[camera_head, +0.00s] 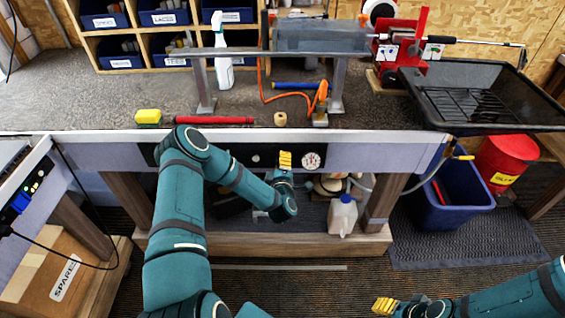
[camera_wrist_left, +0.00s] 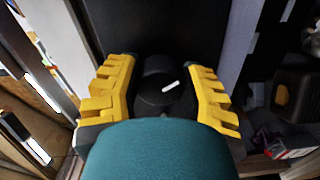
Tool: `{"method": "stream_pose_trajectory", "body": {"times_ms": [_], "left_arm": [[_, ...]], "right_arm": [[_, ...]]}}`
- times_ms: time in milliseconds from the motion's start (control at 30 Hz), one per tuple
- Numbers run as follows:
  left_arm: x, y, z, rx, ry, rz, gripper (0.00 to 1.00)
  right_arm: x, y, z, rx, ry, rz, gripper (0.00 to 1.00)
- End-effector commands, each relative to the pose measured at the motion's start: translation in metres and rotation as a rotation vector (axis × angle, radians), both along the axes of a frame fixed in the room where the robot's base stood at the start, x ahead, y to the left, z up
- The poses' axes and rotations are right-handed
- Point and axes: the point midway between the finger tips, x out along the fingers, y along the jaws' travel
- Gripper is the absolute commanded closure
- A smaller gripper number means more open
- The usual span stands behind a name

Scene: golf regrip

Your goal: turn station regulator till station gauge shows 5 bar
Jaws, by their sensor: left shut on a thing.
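My left gripper (camera_head: 285,160) is at the black panel under the bench's front edge, its yellow fingertips just left of the gauge. In the left wrist view, my left gripper (camera_wrist_left: 162,85) has a finger on each side of a round black knob, the station regulator (camera_wrist_left: 152,98), and is shut on it. A white mark on the knob slants up to the right. In the head view the gripper hides the knob. The station gauge (camera_head: 311,160) has a round white face; its needle is too small to read. My right gripper (camera_head: 385,306) is low at the right, away from the bench.
On the bench (camera_head: 120,95) are a spray bottle (camera_head: 222,60), a red grip (camera_head: 214,120), a sponge (camera_head: 148,117), a red vise (camera_head: 405,50) and a black tray (camera_head: 480,90). A white jug (camera_head: 342,215) stands below the panel. A blue bin (camera_head: 452,205) is right.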

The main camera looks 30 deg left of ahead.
Motion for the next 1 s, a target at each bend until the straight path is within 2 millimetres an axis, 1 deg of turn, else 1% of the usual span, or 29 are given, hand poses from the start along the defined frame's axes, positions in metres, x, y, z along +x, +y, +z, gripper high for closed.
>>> {"method": "stream_pose_trajectory", "body": {"times_ms": [33, 200, 233, 267, 300, 333, 633, 733, 867, 1000], "left_arm": [[0.001, 0.001, 0.003, 0.002, -0.006, 0.000, 0.95], [0.001, 0.001, 0.003, 0.002, -0.006, 0.001, 0.95], [0.002, 0.000, 0.003, 0.002, -0.006, 0.001, 0.53], [0.001, 0.000, 0.003, 0.002, -0.006, 0.001, 0.43], [0.001, 0.000, 0.002, 0.001, -0.006, 0.000, 0.29], [0.001, 0.000, 0.002, 0.001, -0.005, 0.000, 0.25], [0.000, 0.000, 0.001, 0.000, -0.002, 0.000, 0.25], [-0.005, -0.004, 0.000, -0.002, -0.001, -0.002, 0.25], [-0.020, -0.013, 0.001, -0.002, 0.000, -0.003, 0.25], [-0.044, -0.029, 0.001, -0.003, 0.001, -0.005, 0.25]], "right_arm": [[0.000, 0.000, 0.000, 0.000, 0.000, 0.000, 0.53], [0.000, 0.000, 0.000, 0.000, 0.000, 0.000, 0.53], [0.000, 0.000, 0.000, 0.000, 0.000, 0.000, 0.53], [0.000, 0.000, 0.000, 0.000, 0.000, 0.000, 0.53], [0.000, 0.000, 0.000, 0.000, 0.000, 0.000, 0.53], [0.000, 0.000, 0.000, 0.000, 0.000, 0.000, 0.53], [0.000, 0.000, 0.000, 0.000, 0.000, 0.000, 0.53], [0.000, 0.000, 0.000, 0.000, 0.000, 0.000, 0.53], [0.000, 0.000, 0.000, 0.000, 0.000, 0.000, 0.53], [0.000, 0.000, 0.000, 0.000, 0.000, 0.000, 0.53]]}}
